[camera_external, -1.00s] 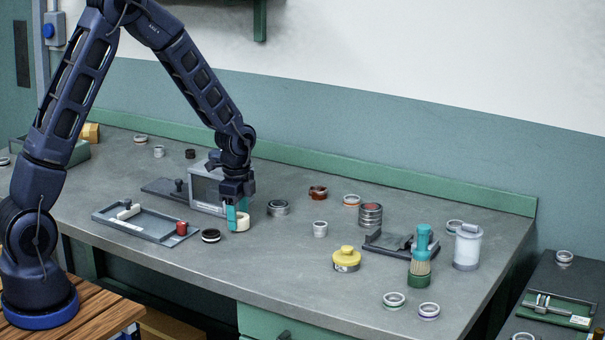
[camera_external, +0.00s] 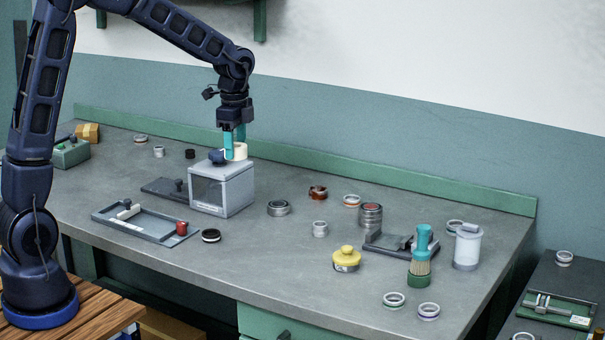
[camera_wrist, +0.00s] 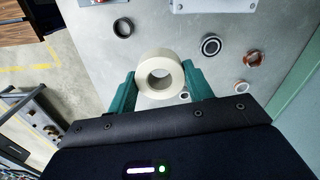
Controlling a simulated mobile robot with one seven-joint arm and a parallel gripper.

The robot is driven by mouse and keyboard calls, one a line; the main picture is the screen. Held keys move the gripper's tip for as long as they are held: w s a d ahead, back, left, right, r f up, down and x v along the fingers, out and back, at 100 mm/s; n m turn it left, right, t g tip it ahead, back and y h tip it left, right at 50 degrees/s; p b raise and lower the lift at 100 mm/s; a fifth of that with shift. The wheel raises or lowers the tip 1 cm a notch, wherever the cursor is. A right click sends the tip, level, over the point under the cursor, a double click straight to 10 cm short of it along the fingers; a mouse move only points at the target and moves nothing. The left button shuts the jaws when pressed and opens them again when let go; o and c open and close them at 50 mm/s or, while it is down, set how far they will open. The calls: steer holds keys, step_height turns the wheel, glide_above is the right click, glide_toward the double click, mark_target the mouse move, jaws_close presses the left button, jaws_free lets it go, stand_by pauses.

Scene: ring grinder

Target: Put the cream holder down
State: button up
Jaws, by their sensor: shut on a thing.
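The cream holder (camera_external: 239,152) is a thick, cream-coloured ring. My gripper (camera_external: 235,148) points down with its teal fingers closed on it. In the wrist view the holder (camera_wrist: 160,57) sits between the two teal fingertips (camera_wrist: 160,82), its round hole facing the camera. In the outside view the holder appears over the back part of the grey box (camera_external: 222,172), beside the box's dark blue knob (camera_external: 216,156). I cannot tell how far above or behind the box top it is.
A shallow tray (camera_external: 145,226) with a red piece (camera_external: 181,228) lies at the front left, next to a black ring (camera_external: 211,236). A silver ring (camera_external: 278,208) and a small cup (camera_external: 320,229) stand to the right.

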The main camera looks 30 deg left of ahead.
steer(key=shift+d+r, duration=0.1)
steer(key=shift+r, duration=0.3)
steer(key=w+d+m, duration=0.2)
steer(key=d+m, duration=0.1)
steer(key=d, duration=0.7)
steer(key=m, duration=1.1)
glide_above(383, 276)
step_height(383, 276, down, 20)
steer(key=shift+r, duration=0.1)
steer(key=o, duration=1)
